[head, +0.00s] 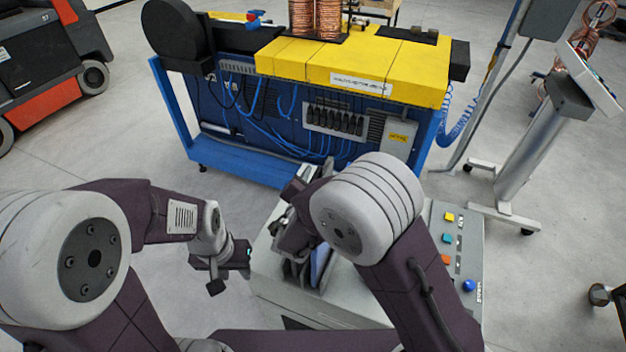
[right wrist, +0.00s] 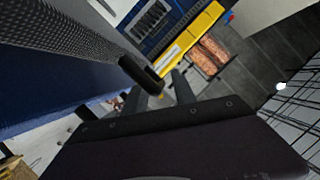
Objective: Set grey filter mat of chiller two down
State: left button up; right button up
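A thin blue-grey panel (head: 320,264), perhaps the filter mat, stands upright at the grey cabinet (head: 345,300) in the head view, partly hidden by my right arm. In the right wrist view a dark grey, finely meshed sheet (right wrist: 75,30) fills the upper left, and its black end reaches in front of one finger.
The blue machine with a yellow top (head: 345,70) stands behind the cabinet. Coloured buttons (head: 447,240) and a blue knob (head: 469,285) are on the cabinet's right side. A wheeled stand (head: 525,150) is at right, and an orange vehicle (head: 50,95) at far left.

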jog(key=v, duration=1.2)
jog(key=shift+b, duration=0.35)
